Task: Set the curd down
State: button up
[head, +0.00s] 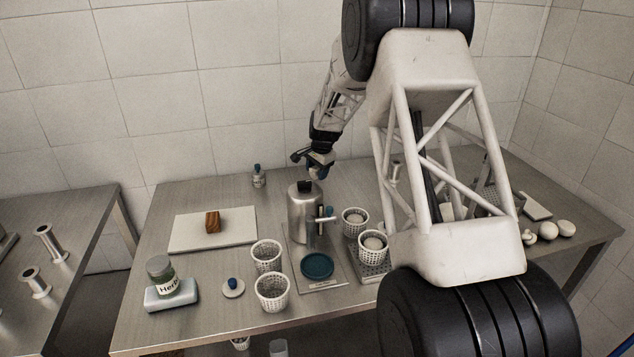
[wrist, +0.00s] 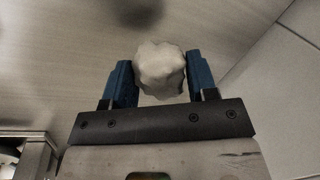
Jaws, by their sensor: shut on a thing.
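In the wrist view a pale, lumpy white curd (wrist: 160,70) sits between the two blue fingers of my gripper (wrist: 160,80). The fingers are shut on it from both sides. In the head view my gripper (head: 318,172) is above the back of the steel table (head: 350,185), behind the metal canister, and the curd is too small there to make out clearly. In the wrist view the table's surface (wrist: 60,60) lies beyond the curd, with a dark blurred shadow on it.
A steel canister (head: 303,215) stands in front of my gripper. A white board (head: 195,236) bears a brown block (head: 212,222). A small blue-topped bottle (head: 258,178) stands at the back edge.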

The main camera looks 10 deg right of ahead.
jog(key=shift+f, duration=0.4)
jog(key=shift+f, duration=1.85)
jog(key=shift+f, duration=0.15)
jog(key=o, duration=0.9)
jog(key=r, duration=0.4)
jog(key=s+d+r, duration=0.1)
jog(key=r, duration=0.3)
jog(key=s+r, duration=0.1)
jog(key=r, duration=0.3)
jog(key=shift+d, duration=0.15)
jog(key=shift+r, duration=0.1)
